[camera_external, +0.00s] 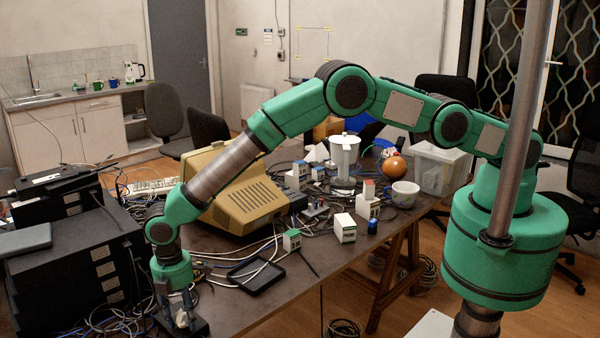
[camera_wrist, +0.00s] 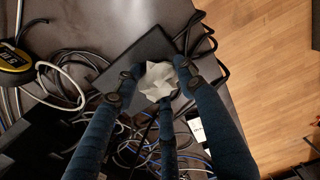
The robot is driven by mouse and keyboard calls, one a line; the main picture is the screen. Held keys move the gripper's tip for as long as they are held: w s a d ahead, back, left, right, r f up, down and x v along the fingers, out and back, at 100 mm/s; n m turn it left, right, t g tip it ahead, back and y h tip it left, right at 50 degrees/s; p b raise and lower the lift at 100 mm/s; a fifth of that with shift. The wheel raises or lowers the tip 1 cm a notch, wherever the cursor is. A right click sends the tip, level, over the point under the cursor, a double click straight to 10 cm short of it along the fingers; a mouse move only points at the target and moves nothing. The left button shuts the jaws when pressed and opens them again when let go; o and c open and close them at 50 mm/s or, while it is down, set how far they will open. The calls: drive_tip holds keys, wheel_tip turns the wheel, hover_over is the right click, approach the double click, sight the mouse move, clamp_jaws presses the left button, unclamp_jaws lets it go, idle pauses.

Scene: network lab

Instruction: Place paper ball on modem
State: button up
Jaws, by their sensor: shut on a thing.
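My gripper (camera_external: 178,303) is low over the front left corner of the dark table. In the wrist view its dark blue fingers (camera_wrist: 157,83) are shut around a white crumpled paper ball (camera_wrist: 158,79). The ball also shows between the fingers in the external view (camera_external: 182,318). A flat dark slab, possibly the modem (camera_wrist: 133,53), lies under and beside the ball in the wrist view. Its dark edge shows below my gripper in the external view (camera_external: 199,327). I cannot tell whether the ball touches it.
Stacked black devices (camera_external: 72,258) stand close left of my gripper. Loose cables (camera_wrist: 65,75) lie around the slab. A black tray (camera_external: 256,276), a beige monitor (camera_external: 243,203) and small boxes (camera_external: 345,228) are to the right. The table edge is close to the slab.

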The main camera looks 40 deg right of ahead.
sight(181, 312)
drive_tip(key=o, duration=0.7)
drive_tip(key=shift+f, duration=0.1)
wheel_tip(181, 312, up, 12)
drive_tip(key=shift+p, duration=0.35)
drive_tip(key=shift+w+a, duration=0.1)
idle(0.6)
drive_tip(key=shift+r, duration=0.2)
